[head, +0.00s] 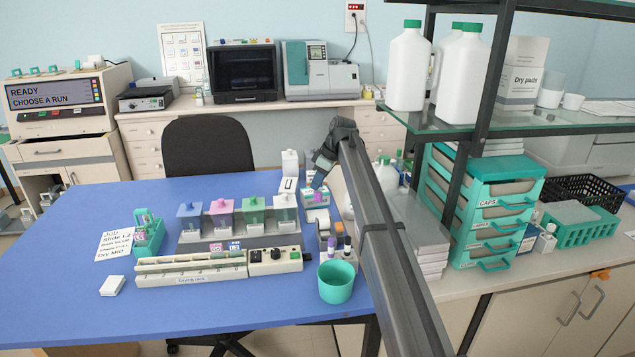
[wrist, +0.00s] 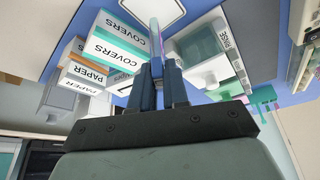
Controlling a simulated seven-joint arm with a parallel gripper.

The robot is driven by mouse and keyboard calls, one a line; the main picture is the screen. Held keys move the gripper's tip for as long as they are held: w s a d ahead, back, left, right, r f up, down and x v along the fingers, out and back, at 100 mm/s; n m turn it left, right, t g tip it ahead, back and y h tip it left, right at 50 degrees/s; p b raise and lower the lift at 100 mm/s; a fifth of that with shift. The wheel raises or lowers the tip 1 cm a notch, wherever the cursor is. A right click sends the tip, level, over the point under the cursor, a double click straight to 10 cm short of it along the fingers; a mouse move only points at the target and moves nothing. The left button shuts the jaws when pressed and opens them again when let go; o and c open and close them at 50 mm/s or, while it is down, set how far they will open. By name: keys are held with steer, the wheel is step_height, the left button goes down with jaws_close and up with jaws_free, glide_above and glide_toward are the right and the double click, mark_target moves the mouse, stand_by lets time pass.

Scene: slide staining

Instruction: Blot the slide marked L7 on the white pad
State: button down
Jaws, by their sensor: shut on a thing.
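My gripper (head: 317,184) is at the back right of the blue table, beside the small boxes. In the wrist view its dark fingers (wrist: 158,68) are shut on a thin slide (wrist: 156,38), seen nearly edge-on with a pinkish-violet streak. Its marking cannot be read, so I cannot tell whether it is L7. A small white pad-like block (head: 112,286) lies at the table's front left, far from my gripper. Two labelled slides (head: 226,247) stand at the drying rack (head: 190,272); their marks are too small to read surely.
Blue, pink, green and white-lidded jars (head: 221,222) stand behind the rack. A green cup (head: 336,282) is at the front right. Boxes marked COVERS (wrist: 118,42) and PAPER (wrist: 88,72) are close to my fingers. The table's left side is mostly clear.

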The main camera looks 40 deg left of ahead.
mark_target(321, 187)
steer(key=shift+f, duration=1.8)
steer(key=shift+f, duration=0.6)
stand_by(2.6)
steer(key=shift+r, duration=0.1)
steer(key=shift+r, duration=3)
steer(key=shift+s+r, duration=0.1)
